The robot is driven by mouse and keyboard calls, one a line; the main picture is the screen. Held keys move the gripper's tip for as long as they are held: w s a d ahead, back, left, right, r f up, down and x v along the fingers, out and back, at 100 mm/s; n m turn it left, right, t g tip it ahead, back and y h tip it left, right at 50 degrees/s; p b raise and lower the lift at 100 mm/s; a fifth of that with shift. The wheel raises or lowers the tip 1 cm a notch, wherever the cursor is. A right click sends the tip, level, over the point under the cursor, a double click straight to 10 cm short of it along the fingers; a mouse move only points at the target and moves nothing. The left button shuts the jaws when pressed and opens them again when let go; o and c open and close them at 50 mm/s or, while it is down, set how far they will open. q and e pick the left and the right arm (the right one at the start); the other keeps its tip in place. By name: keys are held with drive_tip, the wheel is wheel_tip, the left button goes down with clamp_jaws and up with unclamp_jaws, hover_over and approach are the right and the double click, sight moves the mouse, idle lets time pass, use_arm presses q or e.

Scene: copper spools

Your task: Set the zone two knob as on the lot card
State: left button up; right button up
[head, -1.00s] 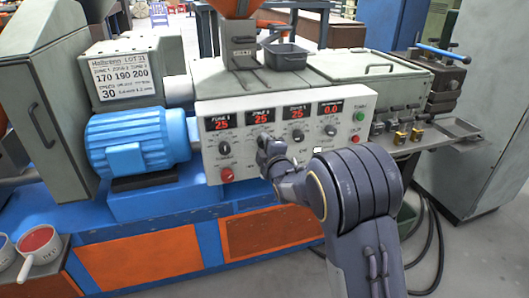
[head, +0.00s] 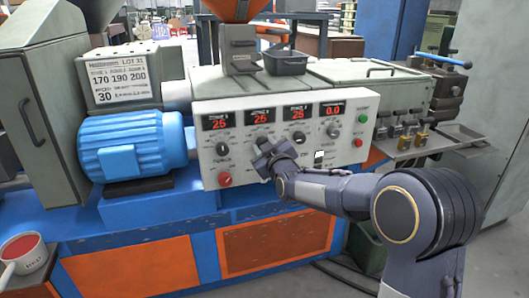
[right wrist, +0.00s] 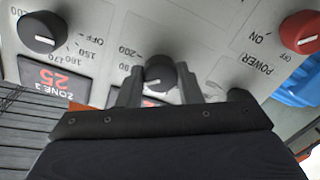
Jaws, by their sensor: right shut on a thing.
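The zone two knob, dark and round with a pale pointer line, shows in the right wrist view (right wrist: 159,72). My right gripper (head: 264,150) is shut on it, one finger on each side; in the head view the gripper hides most of the knob. The wrist view shows scale marks around it, including 200. The zone two display (head: 260,117) reads 25 in red. The lot card (head: 124,75) at upper left says LOT 31 and 170 190 200, with 30 below. My left gripper is not in view.
The zone one knob (head: 222,149) and zone three knob (head: 299,137) sit on either side. A red power knob (head: 224,180) is below zone one. Green (head: 363,118) and red (head: 358,142) buttons are at the panel's right edge. A blue motor (head: 135,145) stands left.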

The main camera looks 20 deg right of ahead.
drive_tip(key=shift+f+m+b, duration=0.1)
drive_tip(key=shift+m+b, duration=0.2)
drive_tip(key=shift+m, duration=0.3)
drive_tip(key=o, duration=1)
drive_tip(key=s, duration=0.5)
drive_tip(key=s+p, duration=0.1)
drive_tip(key=s, duration=0.1)
drive_tip(key=shift+s+d, duration=0.3)
drive_tip(key=shift+s, duration=0.1)
